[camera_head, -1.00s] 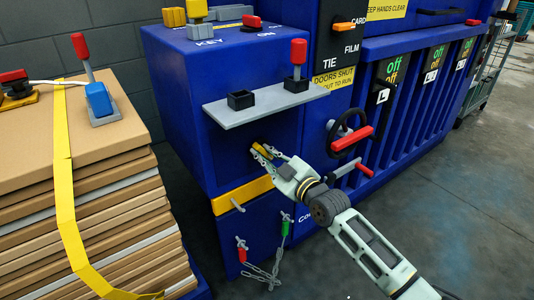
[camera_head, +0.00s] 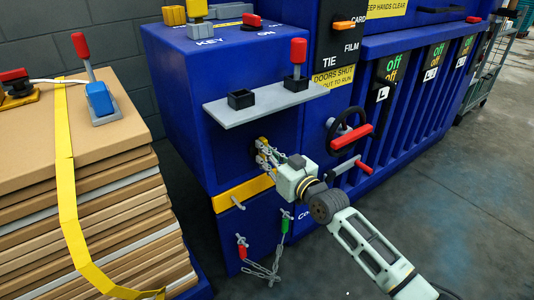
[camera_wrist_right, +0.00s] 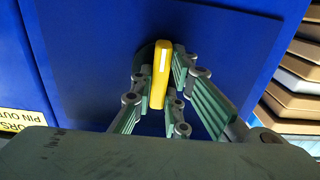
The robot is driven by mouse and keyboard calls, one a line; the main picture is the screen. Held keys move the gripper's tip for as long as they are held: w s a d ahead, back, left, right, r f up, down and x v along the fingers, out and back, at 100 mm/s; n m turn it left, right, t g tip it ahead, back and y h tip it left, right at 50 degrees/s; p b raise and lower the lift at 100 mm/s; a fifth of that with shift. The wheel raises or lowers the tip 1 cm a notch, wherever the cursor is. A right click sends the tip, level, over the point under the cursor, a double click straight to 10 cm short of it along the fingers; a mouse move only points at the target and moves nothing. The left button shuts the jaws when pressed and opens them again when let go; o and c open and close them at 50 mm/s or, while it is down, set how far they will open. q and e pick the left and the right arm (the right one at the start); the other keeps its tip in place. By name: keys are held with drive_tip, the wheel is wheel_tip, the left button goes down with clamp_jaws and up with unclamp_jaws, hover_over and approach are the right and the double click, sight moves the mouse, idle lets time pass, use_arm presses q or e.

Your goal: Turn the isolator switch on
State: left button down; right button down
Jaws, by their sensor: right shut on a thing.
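The isolator switch is a yellow handle (camera_wrist_right: 160,75) with a white mark, on a dark round base (camera_wrist_right: 145,52) on the blue cabinet's front. In the head view only a little of the yellow handle (camera_head: 262,141) shows under the grey shelf, behind my fingers. My right gripper (camera_head: 264,152) is at the handle. In the right wrist view its green-padded fingers (camera_wrist_right: 158,92) are shut on the handle from both sides. The handle stands nearly upright in that view. My left gripper is not in view.
A grey shelf (camera_head: 230,112) with a black cup and a red-topped lever juts out just above my gripper. A black handwheel (camera_head: 345,130) with a red grip is to the right. A yellow bar (camera_head: 240,192) and chained red and green tags are below. Stacked cardboard (camera_head: 100,165) stands left.

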drive_tip(key=shift+f, duration=0.1)
idle(0.3)
drive_tip(key=c, duration=1.7)
unclamp_jaws()
drive_tip(key=v, duration=1.2)
